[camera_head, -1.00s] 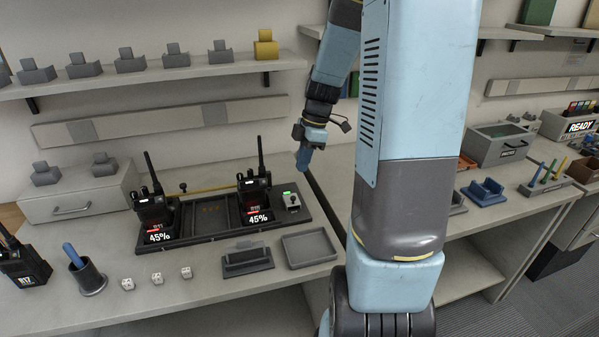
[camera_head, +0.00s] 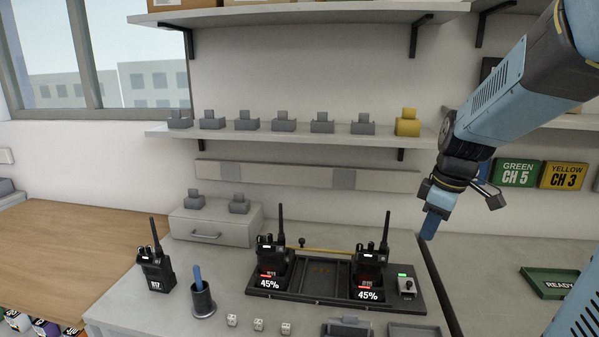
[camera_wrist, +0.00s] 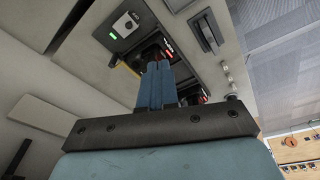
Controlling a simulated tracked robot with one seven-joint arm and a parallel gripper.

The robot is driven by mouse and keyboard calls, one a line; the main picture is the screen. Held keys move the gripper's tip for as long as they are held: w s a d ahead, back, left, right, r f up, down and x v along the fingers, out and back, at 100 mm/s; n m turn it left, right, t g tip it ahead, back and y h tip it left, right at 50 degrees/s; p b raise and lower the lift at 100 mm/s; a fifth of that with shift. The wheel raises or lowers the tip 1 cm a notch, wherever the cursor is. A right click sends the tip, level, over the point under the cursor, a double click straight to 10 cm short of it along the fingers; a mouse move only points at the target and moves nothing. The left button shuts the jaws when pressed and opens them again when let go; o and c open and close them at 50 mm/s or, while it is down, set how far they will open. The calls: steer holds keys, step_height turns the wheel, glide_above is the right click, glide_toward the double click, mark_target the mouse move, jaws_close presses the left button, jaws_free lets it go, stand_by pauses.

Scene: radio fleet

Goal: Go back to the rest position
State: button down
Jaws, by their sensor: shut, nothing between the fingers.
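My gripper (camera_head: 431,226) hangs at the right of the head view, fingers pointing down, shut and empty. It is above and to the right of the charger tray (camera_head: 318,283), apart from everything. In the wrist view my blue fingers (camera_wrist: 157,82) are together, with the charger tray beyond them. Two black radios, the left one (camera_head: 271,262) and the right one (camera_head: 369,268), stand upright in the tray, each with a 45% display. A small grey unit with a green light (camera_head: 406,287) sits at the tray's right end.
A third radio (camera_head: 155,268) stands on the counter at left, near a dark cup (camera_head: 203,300) holding a blue stick. A drawer box (camera_head: 216,228) is behind. A shelf (camera_head: 290,136) carries several grey holders and one yellow holder (camera_head: 408,122). A green tray (camera_head: 550,283) lies at right.

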steer(key=s+a+r+m+t, duration=0.2)
steer(key=s+r+m, duration=0.1)
steer(key=s+m, duration=0.2)
steer(key=s+a+r+m+t+h, duration=0.1)
steer(key=s+a+r+m+t, duration=0.1)
steer(key=s+r+m, duration=0.2)
steer(key=s+m, duration=0.1)
steer(key=s, duration=0.2)
steer(key=shift+s+m, duration=0.2)
steer(key=shift+m, duration=0.2)
